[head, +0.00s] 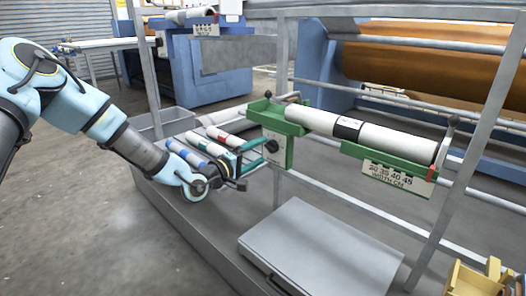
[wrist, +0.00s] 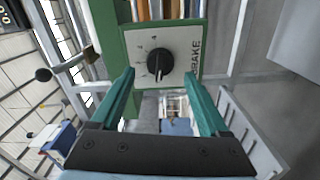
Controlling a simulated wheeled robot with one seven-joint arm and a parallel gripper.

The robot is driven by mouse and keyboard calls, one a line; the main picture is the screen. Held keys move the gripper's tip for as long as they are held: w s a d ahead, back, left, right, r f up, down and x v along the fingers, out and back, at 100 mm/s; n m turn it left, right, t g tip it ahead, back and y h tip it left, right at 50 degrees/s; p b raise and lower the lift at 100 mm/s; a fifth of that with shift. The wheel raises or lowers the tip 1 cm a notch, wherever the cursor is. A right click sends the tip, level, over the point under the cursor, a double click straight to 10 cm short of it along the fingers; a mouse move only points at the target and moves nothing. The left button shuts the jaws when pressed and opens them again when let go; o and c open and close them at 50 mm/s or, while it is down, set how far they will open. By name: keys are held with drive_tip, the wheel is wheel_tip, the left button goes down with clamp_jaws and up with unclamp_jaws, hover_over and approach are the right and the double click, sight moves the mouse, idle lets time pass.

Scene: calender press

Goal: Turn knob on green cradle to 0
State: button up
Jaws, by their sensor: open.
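The green cradle (head: 398,178) holds a white roll with a black band on the frame at right. Its left end has a pale plate with a black knob (head: 271,146). In the wrist view the round black knob (wrist: 159,62) sits on the plate, with small dial marks at its left and "BRAKE" printed at its right. A light mark shows at the knob's lower edge; the dial numbers are too small to read. My gripper (head: 262,153) points at the plate. In the wrist view its teal fingers (wrist: 160,73) are open below and either side of the knob, empty.
Several loose rolls (head: 206,148) lie on the tray behind my gripper. A grey metal case (head: 320,250) lies on the platform below. A grey upright post (head: 280,60) and horizontal rails stand close to the cradle. A black ball-ended lever (wrist: 44,74) is left of the plate.

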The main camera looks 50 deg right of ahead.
drive_tip(key=a, duration=0.8)
drive_tip(key=shift+w+a, duration=0.2)
drive_tip(key=shift+f, duration=0.1)
